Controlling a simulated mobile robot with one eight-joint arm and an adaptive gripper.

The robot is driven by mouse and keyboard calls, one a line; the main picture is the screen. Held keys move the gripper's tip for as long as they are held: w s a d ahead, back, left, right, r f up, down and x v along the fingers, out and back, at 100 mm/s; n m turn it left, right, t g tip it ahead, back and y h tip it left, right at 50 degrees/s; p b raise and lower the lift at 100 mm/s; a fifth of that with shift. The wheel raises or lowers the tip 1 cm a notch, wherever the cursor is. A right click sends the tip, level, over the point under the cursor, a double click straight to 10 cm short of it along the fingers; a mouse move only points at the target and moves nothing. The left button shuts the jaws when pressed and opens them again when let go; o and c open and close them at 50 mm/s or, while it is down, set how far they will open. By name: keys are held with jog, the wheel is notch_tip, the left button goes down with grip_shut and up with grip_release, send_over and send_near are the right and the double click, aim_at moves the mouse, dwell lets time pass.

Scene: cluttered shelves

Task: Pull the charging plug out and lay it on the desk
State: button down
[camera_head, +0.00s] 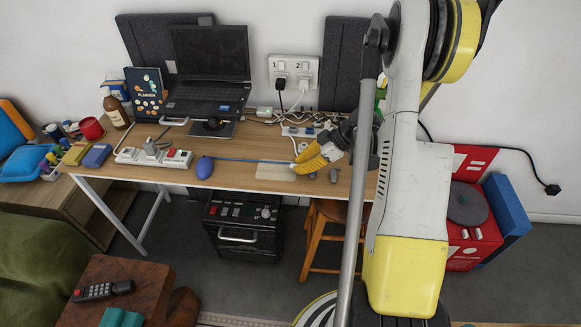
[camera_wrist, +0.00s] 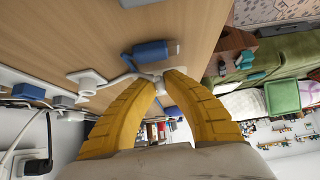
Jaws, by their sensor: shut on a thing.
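My gripper (camera_head: 294,164) has yellow fingers and is low over the front of the wooden desk (camera_head: 240,141). In the wrist view the fingertips (camera_wrist: 160,82) close together on a small whitish piece, the charging plug (camera_wrist: 150,76), mostly hidden between them. A white cable (camera_wrist: 120,77) runs from it across the desk to a white block (camera_wrist: 88,82). I cannot tell whether the plug touches the desk.
White power strips (camera_head: 153,157), a laptop (camera_head: 208,70) and tangled cables stand further left and behind. A small blue and grey object (camera_wrist: 150,52) lies near the fingertips. A stool (camera_head: 327,235) is below.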

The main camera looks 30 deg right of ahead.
jog(key=shift+f, duration=0.4)
jog(key=c, duration=1.5)
grip_release()
jog(key=shift+o, duration=0.2)
jog(key=shift+r, duration=0.1)
jog(key=v, duration=1.2)
